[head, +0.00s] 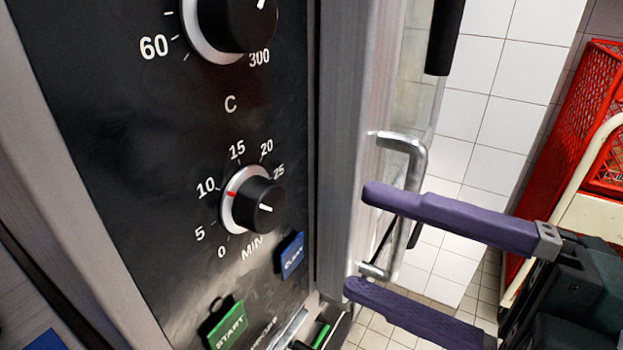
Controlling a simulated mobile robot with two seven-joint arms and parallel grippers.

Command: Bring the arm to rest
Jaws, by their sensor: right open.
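My right gripper (358,240) comes in from the lower right with two purple fingers. The fingers are spread apart with nothing between their tips. A metal bar handle (412,190) on the right edge of the oven front stands behind or beside the fingers; I cannot tell whether they touch it. The black control panel (110,130) fills the left and middle of the view. My left gripper is not in view.
The panel carries a temperature knob (238,22), a minutes knob (262,203), a green START tag (228,325) and a blue tag (292,256). Red crates (580,130) stand at the right. White tiled wall (500,90) shows behind.

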